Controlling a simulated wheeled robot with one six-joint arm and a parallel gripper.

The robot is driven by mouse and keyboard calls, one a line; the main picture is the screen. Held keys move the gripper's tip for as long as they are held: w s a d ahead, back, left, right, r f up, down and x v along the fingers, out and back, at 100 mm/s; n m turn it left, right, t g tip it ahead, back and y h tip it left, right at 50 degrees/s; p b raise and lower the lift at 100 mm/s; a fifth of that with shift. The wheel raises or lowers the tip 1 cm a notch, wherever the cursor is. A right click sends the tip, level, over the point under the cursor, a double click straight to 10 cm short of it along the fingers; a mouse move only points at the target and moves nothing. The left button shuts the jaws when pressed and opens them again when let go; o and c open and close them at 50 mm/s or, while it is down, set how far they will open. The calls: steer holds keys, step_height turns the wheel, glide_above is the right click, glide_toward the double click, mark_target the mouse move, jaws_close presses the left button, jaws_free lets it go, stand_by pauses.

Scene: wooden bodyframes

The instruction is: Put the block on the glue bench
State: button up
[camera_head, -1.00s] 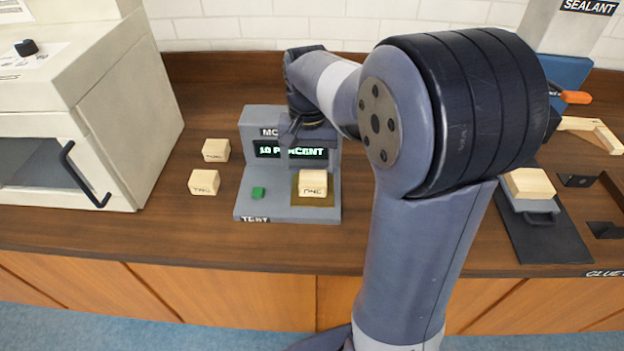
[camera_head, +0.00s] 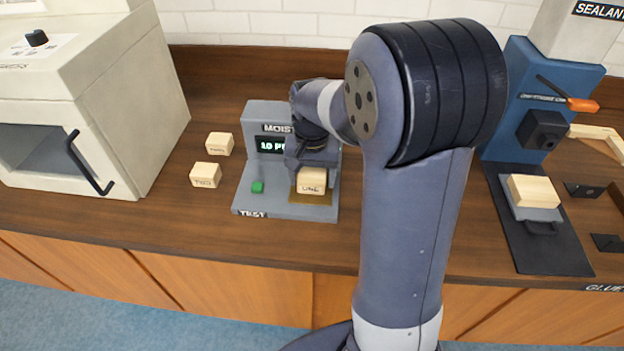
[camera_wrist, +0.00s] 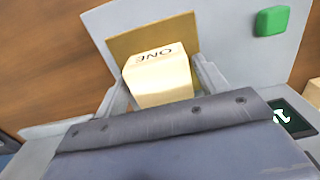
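The block marked ONE (camera_head: 312,181) sits on the brassy pad of the grey moisture tester (camera_head: 250,200). In the wrist view the block (camera_wrist: 160,78) is upside down in the picture, between my fingers. My gripper (camera_wrist: 162,88) has a finger on each side of the block, with a small gap showing at the left; it looks open. In the head view my gripper (camera_head: 312,165) is right over the block, its fingers mostly hidden. A GLUE label (camera_head: 603,287) shows on the counter's right front edge; the bench itself is mostly cut off.
Two other blocks (camera_head: 219,143) (camera_head: 206,175) lie left of the tester, beside a white oven (camera_head: 90,100). A green button (camera_head: 257,187) is on the tester. At right, a blue press (camera_head: 560,85) stands behind a black mat (camera_head: 555,255) bearing another block (camera_head: 534,190).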

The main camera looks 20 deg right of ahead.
steer(key=c, duration=0.8)
steer(key=shift+r, duration=0.1)
steer(key=shift+c, duration=0.2)
